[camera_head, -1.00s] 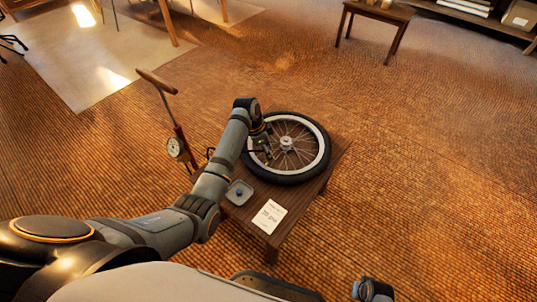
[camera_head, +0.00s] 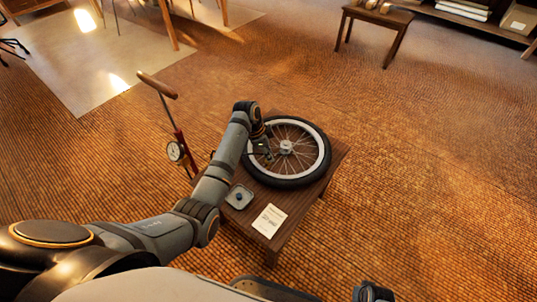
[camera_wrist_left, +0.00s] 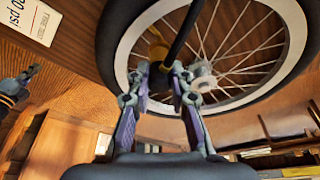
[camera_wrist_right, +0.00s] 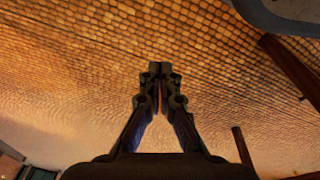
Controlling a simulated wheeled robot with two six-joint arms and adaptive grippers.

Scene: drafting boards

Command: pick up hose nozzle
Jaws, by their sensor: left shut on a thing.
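My left gripper (camera_head: 264,146) is over the spoked wheel (camera_head: 318,174) that lies on the low wooden table. In the left wrist view its fingertips (camera_wrist_left: 161,74) are shut on a thin black piece that I take for the hose nozzle (camera_wrist_left: 179,45). A yellow part (camera_wrist_left: 157,44) shows beside it, in front of the rim and spokes. The nozzle's tip is hard to make out, and my arm hides much of this spot in the head view. My right gripper (camera_wrist_right: 160,69) has its fingertips together, empty, above the woven floor.
The low table (camera_head: 275,240) also bears a small grey tray (camera_head: 247,203) with a blue piece in it and a printed card (camera_head: 269,221). A floor pump with a gauge (camera_head: 175,152) and wooden handle stands to the left. Open floor lies to the right.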

